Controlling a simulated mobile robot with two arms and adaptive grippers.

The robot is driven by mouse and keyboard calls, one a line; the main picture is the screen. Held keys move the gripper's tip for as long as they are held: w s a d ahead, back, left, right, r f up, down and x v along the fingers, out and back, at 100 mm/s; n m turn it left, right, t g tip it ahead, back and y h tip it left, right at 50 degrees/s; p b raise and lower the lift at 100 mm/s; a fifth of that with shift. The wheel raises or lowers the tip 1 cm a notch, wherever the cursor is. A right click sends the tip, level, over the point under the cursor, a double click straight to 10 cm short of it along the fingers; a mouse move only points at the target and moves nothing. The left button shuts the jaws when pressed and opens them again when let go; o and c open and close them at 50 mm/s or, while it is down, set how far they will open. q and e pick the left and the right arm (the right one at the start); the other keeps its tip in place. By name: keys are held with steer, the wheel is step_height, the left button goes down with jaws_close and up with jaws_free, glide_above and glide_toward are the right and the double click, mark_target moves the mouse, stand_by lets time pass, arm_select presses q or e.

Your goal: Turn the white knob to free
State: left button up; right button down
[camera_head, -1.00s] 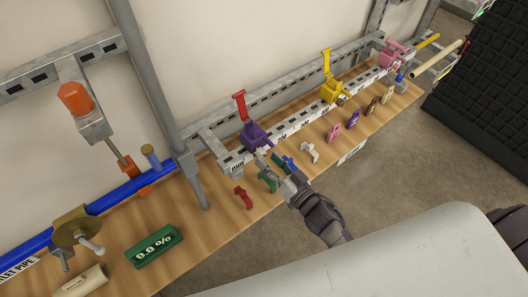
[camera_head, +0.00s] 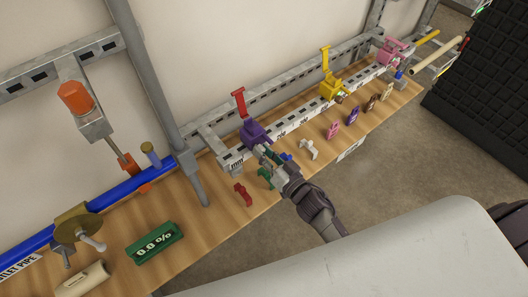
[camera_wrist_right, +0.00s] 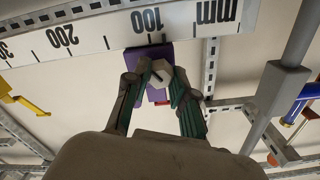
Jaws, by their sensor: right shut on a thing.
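The white knob (camera_wrist_right: 161,74) is a pale hexagonal piece on the front of the purple clamp (camera_wrist_right: 150,57) in the right wrist view. The purple clamp (camera_head: 254,133), with its red lever (camera_head: 239,103), sits on the slotted rail in the head view. My right gripper (camera_wrist_right: 160,82) has a finger on each side of the knob and is shut on it. In the head view my right gripper (camera_head: 266,154) reaches the clamp's front and hides the knob. My left gripper is not in view.
A ruler (camera_wrist_right: 115,32) marked in mm runs along the rail. A yellow clamp (camera_head: 331,90) and a pink clamp (camera_head: 391,54) stand further right. Several small pieces, including a red one (camera_head: 243,194) and a white one (camera_head: 309,149), lie on the wooden bench near my right gripper.

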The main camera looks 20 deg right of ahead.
steer(key=shift+n, duration=0.3)
steer(key=n+b, duration=0.6)
steer(key=n, duration=1.9)
steer(key=shift+a+f+b, duration=0.1)
steer(key=shift+a+b, duration=0.05)
steer(key=shift+b, duration=0.2)
steer(key=c, duration=1)
jaws_free()
steer(key=shift+o, duration=0.2)
